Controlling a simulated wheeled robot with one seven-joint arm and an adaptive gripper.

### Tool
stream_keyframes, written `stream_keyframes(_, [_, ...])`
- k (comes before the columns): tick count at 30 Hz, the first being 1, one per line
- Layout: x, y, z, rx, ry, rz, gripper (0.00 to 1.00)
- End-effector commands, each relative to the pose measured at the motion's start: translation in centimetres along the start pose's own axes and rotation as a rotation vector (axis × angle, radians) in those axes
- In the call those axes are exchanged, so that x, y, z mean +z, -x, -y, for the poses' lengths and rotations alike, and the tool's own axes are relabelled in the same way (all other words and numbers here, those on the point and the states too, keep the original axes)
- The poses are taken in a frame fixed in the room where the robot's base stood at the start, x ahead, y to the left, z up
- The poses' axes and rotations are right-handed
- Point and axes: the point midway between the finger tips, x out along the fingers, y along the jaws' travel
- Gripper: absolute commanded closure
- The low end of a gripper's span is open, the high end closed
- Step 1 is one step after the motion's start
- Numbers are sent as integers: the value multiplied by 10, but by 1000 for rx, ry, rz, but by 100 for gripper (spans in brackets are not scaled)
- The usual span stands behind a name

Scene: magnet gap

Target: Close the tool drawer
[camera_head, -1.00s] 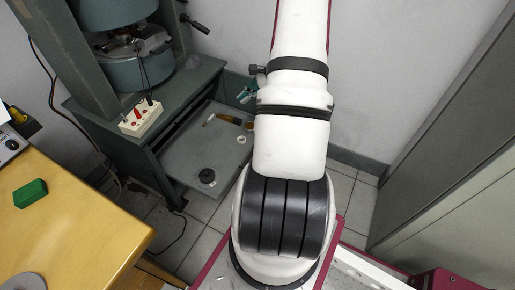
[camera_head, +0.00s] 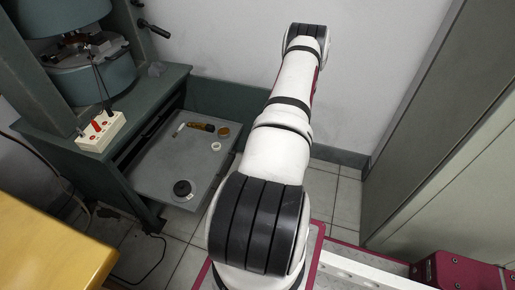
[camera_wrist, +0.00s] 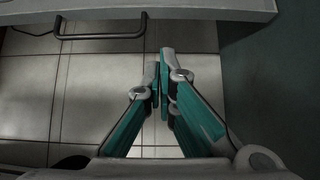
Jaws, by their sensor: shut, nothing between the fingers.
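The tool drawer (camera_head: 172,157) is a shallow grey tray standing open from the dark green bench at left in the head view. In the wrist view, a pale grey front panel (camera_wrist: 215,6) with a dark bar handle (camera_wrist: 100,36) crosses the top edge; it appears to be the drawer front. My gripper (camera_wrist: 160,62) has teal fingers with grey tips, shut and empty. It is over the tiled floor, below and right of the handle in the wrist view, with a visible gap to the panel. The head view does not show the gripper.
The drawer holds a black round piece (camera_head: 183,189), a yellow-handled tool (camera_head: 201,127) and small rings. A white socket block (camera_head: 101,131) sits on the bench. A wooden table (camera_head: 45,240) is at left, a grey cabinet (camera_head: 440,130) at right. Tiled floor lies between.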

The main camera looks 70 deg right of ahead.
Motion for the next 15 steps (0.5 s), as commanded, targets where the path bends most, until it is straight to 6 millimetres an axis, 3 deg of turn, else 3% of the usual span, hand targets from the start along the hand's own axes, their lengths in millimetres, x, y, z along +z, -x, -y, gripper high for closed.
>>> stream_keyframes(6, [-2,-46,-1,3,1,0,100])
stream_keyframes(15, [25,-68,0,1,2,0,100])
